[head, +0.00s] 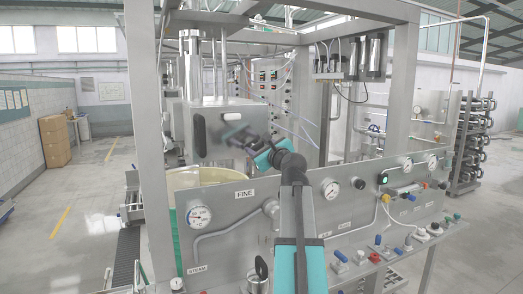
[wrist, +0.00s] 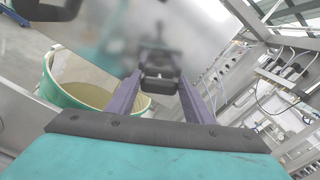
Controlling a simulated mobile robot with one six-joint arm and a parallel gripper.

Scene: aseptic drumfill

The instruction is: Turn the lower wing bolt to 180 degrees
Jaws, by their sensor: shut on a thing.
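My gripper (head: 237,136) reaches up to the front face of a grey steel box (head: 215,112). In the wrist view my gripper (wrist: 159,75) has its two purple-grey fingers closing in on a dark, blocky part, the lower wing bolt (wrist: 158,84), at the blurred steel face (wrist: 110,35). The fingers are shut on it. Its exact angle is hard to read.
A black oval part (head: 200,135) is on the box just left of my gripper. A steel panel with a gauge (head: 199,217) and valves runs across the front. Frame posts stand close by on both sides.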

